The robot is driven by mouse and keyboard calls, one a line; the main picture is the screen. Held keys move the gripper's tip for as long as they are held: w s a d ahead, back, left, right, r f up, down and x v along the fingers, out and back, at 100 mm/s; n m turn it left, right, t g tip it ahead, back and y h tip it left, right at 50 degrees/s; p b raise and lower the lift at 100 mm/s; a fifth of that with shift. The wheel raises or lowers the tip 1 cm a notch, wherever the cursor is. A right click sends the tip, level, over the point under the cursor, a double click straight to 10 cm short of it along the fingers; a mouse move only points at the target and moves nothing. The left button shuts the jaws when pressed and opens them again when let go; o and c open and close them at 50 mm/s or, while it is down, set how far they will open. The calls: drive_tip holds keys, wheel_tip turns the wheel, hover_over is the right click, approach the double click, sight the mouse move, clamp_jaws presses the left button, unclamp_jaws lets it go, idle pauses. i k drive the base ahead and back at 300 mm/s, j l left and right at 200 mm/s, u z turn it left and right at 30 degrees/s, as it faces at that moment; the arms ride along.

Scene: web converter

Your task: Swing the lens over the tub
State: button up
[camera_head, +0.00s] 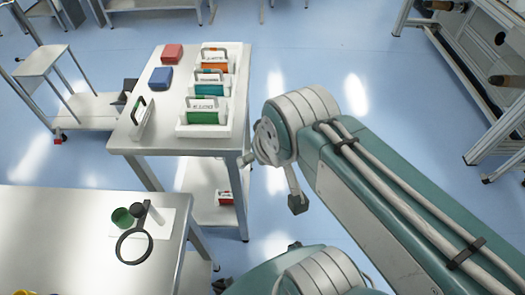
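A round black-rimmed lens (135,246) is on a short dark arm at a post on a small white base (172,224), on the metal table at lower left. A small green tub (122,217) stands just behind and to the left of the lens ring. The ring appears in front of the tub, not over it. My gripper (271,182) is right of that table, beyond its edge and near the rear cart. Its fingers look spread, with nothing seen between them; part of it is hidden behind my wrist.
The rear cart (160,140) carries a red box (172,54), a blue box (161,78) and white trays with orange, teal and green items (207,117). Metal frames (470,60) stand at right.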

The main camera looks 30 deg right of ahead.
sight(139, 211)
drive_tip(key=u, duration=1.5)
drive_tip(key=k+l, duration=0.1)
drive_tip(key=l, duration=0.1)
